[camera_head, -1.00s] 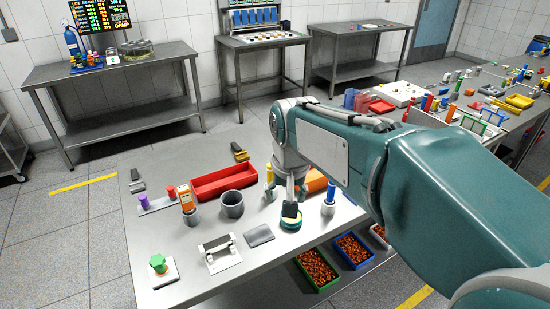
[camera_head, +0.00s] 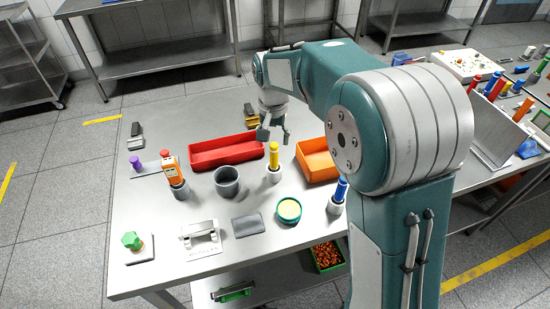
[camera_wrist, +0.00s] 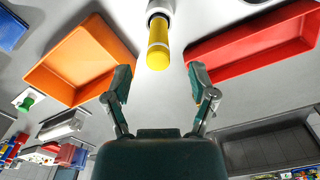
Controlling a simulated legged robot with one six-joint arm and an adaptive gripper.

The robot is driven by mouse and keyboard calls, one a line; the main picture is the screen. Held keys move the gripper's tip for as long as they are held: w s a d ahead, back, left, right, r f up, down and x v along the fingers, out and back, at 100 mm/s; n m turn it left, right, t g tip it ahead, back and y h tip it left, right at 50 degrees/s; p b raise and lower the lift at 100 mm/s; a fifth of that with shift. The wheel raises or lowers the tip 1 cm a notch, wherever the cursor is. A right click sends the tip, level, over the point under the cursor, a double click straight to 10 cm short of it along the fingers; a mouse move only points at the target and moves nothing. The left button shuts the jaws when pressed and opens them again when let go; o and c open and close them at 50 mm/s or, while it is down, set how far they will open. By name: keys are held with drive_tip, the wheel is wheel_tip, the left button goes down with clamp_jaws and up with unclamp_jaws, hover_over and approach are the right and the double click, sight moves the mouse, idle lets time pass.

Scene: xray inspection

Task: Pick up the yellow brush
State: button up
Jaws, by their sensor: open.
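The yellow brush (camera_head: 273,155) stands upright in a grey holder on the steel table, between the red tray and the orange tray. Only its yellow handle shows; its lower end is hidden in the holder. My gripper (camera_head: 273,136) is open and empty, just behind and above the handle in the head view. In the wrist view the yellow handle (camera_wrist: 158,45) lies ahead of and between my two spread fingers (camera_wrist: 159,72), with no visible contact.
The red tray (camera_head: 194,159) is left of the brush and the orange tray (camera_head: 304,169) right. A grey cup (camera_head: 227,189), a green round container (camera_head: 289,219) and a blue-handled tool (camera_head: 341,190) stand nearer the front. A black-and-yellow object (camera_head: 251,118) lies behind.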

sight(275, 158)
wheel_tip(275, 158, down, 2)
drive_tip(key=shift+a+f, duration=0.1)
drive_tip(key=shift+d+f, duration=0.2)
drive_tip(key=shift+f, duration=0.1)
drive_tip(key=f, duration=0.4)
drive_tip(key=shift+d+f, duration=0.2)
drive_tip(key=shift+a+f, duration=0.2)
drive_tip(key=shift+a, duration=0.3)
drive_tip(key=shift+d, duration=0.2)
drive_tip(key=c, duration=0.9)
drive_tip(key=shift+d, duration=0.15)
clamp_jaws()
